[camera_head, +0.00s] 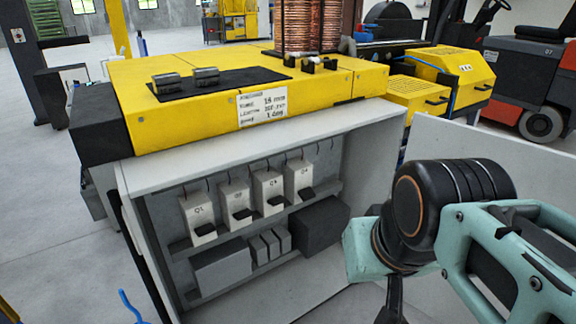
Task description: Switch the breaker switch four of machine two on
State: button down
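An open grey cabinet (365,152) under a yellow machine (190,119) holds a row of white breakers. They appear marked Q1 to Q4 from left to right. The rightmost, the Q4 breaker (296,174), has a black switch lever (306,194) at its lower front. The levers on the Q1 (205,230), Q2 (242,214) and Q3 (277,201) breakers sit similarly low. My gripper (392,305) shows only as a dark part below my wrist, right of the breakers and apart from them. Its fingertips are out of view, so its opening cannot be seen.
Below the breakers are a light grey box (222,266), small grey modules (270,245) and a dark grey box (320,225). The cabinet's open door panel (470,150) stands behind my arm at right. Copper coils (310,25) stand on top. Open floor (50,200) lies left.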

aim_at(305, 194)
jog(key=i+u, duration=0.3)
jog(key=i, duration=0.6)
jog(key=j, duration=0.1)
